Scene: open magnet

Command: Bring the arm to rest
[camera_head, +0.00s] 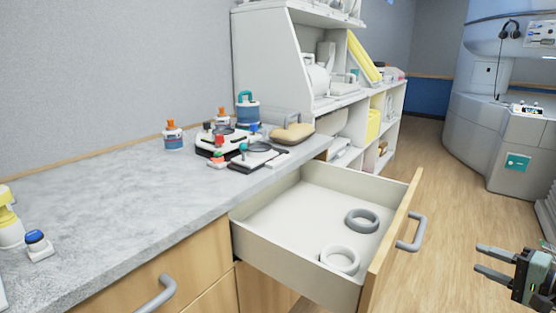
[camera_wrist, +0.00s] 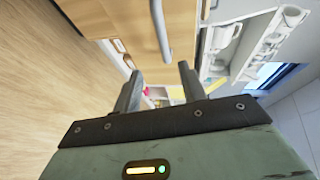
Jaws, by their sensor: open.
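My gripper (camera_head: 494,261) is at the lower right of the head view, over the wooden floor and to the right of the open drawer. Its two fingers are apart with nothing between them. In the wrist view my gripper (camera_wrist: 160,84) also shows open and empty, with a drawer front and handle (camera_wrist: 161,30) beyond it. A clear gap shows between my gripper and the drawer's handle (camera_head: 411,233).
The grey counter (camera_head: 110,210) carries bottles, black-and-white devices and a tan pad (camera_head: 292,133). White shelving (camera_head: 270,60) stands behind. A large white scanner (camera_head: 480,120) is at the back right. Open floor (camera_head: 440,190) lies between the drawer and the scanner.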

